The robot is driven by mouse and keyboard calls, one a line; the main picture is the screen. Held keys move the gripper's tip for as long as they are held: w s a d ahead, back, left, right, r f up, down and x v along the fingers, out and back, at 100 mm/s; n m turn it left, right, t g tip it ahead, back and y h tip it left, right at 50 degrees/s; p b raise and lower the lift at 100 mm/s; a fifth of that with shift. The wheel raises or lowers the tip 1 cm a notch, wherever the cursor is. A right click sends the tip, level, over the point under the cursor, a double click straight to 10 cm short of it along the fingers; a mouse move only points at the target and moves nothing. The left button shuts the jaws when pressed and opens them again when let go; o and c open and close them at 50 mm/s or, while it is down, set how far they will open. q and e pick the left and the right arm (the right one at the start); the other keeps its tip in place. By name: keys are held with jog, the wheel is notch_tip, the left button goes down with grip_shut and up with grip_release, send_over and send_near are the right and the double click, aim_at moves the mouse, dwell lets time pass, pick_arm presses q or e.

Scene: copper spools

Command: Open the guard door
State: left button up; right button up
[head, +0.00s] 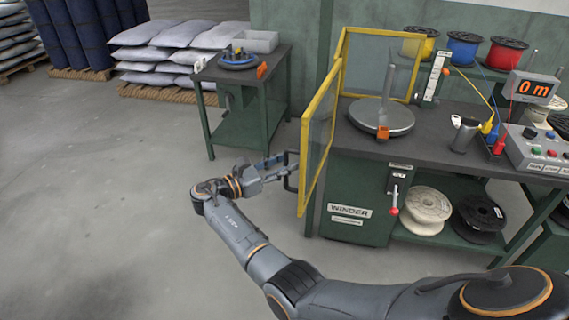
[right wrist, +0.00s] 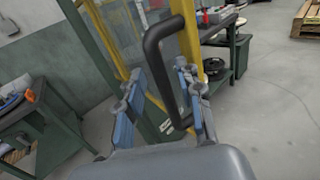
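The guard door (head: 319,138) is a clear panel in a yellow frame. In the head view it stands swung out at the left of the winder bench, its near edge projecting past the bench front. Its black handle (head: 290,172) is on the left-facing side. My right gripper (head: 284,165) is at the handle. In the right wrist view the black handle (right wrist: 162,75) passes between the two blue-grey fingers of the gripper (right wrist: 162,92), which stand apart, with a gap at the left finger. The yellow door frame (right wrist: 189,42) is behind the handle. My left gripper is out of view.
The winder bench (head: 345,155) carries a round turntable (head: 381,116) with a rod, and a counter reading 0 m (head: 533,88). Coloured spools (head: 463,48) stand behind. A small green side table (head: 272,70) is at the left. The floor left of the door is clear.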

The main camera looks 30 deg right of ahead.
jog(key=a, duration=0.7)
jog(key=shift+s, duration=0.2)
jog(key=shift+f, duration=0.1)
